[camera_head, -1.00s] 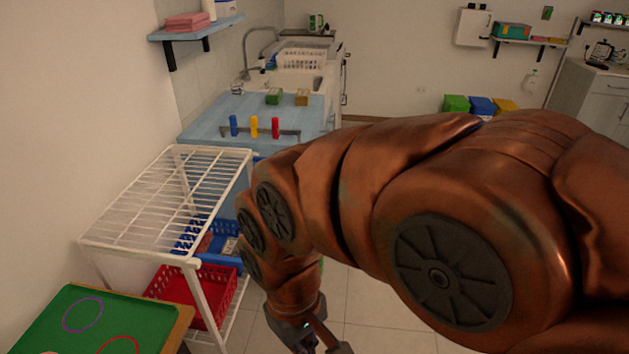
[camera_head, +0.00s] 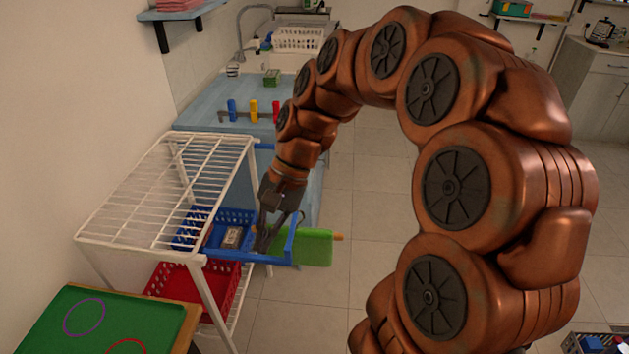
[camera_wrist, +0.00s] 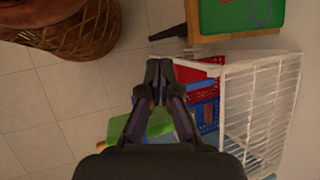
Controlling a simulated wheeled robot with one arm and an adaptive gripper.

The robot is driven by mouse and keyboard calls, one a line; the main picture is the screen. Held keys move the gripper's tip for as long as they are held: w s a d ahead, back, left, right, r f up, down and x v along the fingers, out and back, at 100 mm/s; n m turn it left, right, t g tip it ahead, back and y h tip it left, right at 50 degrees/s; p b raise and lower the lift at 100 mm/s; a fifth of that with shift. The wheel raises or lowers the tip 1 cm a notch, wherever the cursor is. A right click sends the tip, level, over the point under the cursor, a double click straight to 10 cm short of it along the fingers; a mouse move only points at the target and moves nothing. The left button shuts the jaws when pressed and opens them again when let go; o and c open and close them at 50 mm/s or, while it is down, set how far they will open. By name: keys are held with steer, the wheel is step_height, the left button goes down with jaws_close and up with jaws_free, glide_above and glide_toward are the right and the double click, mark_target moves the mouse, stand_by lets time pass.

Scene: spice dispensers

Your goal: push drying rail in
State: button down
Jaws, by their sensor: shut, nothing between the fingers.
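A blue rail (camera_head: 289,248) sticks out to the right of the white wire rack, low beside the blue counter. It looks like the drying rail. A green panel or cloth (camera_head: 312,248) with a wooden rod end shows just behind its outer end; I cannot tell whether it hangs on the rail. My gripper (camera_head: 263,246) is shut and empty, pointing down at the rail's inner side, left of its outer bar. I cannot tell whether it touches. In the wrist view my gripper (camera_wrist: 158,68) is shut, with the green piece (camera_wrist: 158,122) lower left of the fingers.
The white rack (camera_head: 150,205) holds a blue basket (camera_head: 187,240) and a red basket (camera_head: 215,300). A green board (camera_head: 90,325) lies front left. The blue counter (camera_head: 220,150) carries colored pegs. Open tiled floor (camera_head: 355,200) lies right of the rail.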

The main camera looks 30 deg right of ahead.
steer(key=w+d+f+m+t+y, duration=0.1)
steer(key=w+d+m+t+y, duration=0.3)
steer(key=w+d+m, duration=0.95)
steer(key=s+d+f+m+t+h, duration=0.1)
steer(key=d+f+m+t, duration=0.15)
steer(key=d, duration=0.75)
steer(key=s+d+f+m+t, duration=0.1)
steer(key=d+f+t, duration=0.15)
steer(key=d, duration=0.85)
steer(key=r+p+x, duration=0.1)
steer(key=p+x, duration=0.2)
steer(key=x, duration=1.1)
steer(key=shift+w+a, duration=0.25)
steer(key=shift+w, duration=0.05)
steer(key=shift+r, duration=0.1)
